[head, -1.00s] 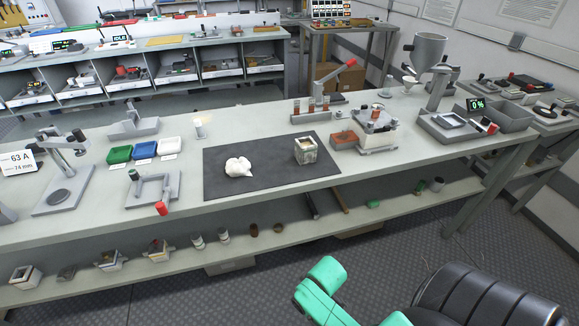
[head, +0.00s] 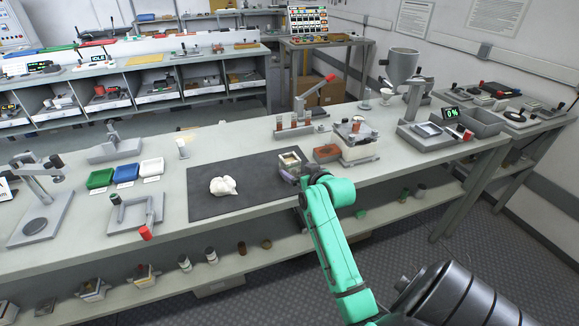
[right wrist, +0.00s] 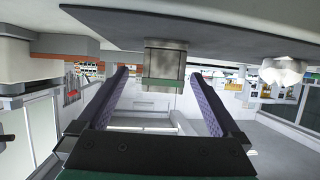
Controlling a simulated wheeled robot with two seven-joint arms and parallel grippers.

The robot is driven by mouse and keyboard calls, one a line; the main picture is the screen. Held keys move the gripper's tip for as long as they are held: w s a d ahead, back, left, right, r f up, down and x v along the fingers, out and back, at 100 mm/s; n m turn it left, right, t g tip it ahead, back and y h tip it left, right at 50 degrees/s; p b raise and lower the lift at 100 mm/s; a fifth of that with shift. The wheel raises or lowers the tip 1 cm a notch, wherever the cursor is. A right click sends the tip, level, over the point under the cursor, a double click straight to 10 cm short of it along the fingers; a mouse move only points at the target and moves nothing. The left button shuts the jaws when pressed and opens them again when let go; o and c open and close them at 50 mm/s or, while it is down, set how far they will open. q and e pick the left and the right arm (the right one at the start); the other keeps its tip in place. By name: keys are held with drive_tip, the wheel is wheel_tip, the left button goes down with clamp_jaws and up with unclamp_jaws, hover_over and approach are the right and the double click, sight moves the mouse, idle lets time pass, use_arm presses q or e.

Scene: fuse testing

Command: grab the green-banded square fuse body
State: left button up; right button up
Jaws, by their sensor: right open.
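The square fuse body (head: 290,158) stands upright on the dark mat (head: 215,203), near its right edge. It is a pale, open-topped box. In the right wrist view, which is upside down, the fuse body (right wrist: 165,60) shows a green band near its open end. My right gripper (right wrist: 159,76) is open, its two purple-padded fingers pointing at the fuse body and spread to either side of it. I see no grip on it. In the head view my right gripper (head: 298,176) is at the near side of the fuse body, partly hiding it. My left gripper is not in view.
A white cloth-like lump (head: 223,186) lies on the mat, left of the fuse body. The bench's front edge runs under my right arm. Several parts sit on the lower shelf.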

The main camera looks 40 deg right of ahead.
sight(292, 168)
drive_tip(key=x, duration=0.6)
drive_tip(key=shift+a+p, duration=0.3)
drive_tip(key=shift+p, duration=0.1)
drive_tip(key=shift+s, duration=0.1)
drive_tip(key=c, duration=0.8)
clamp_jaws()
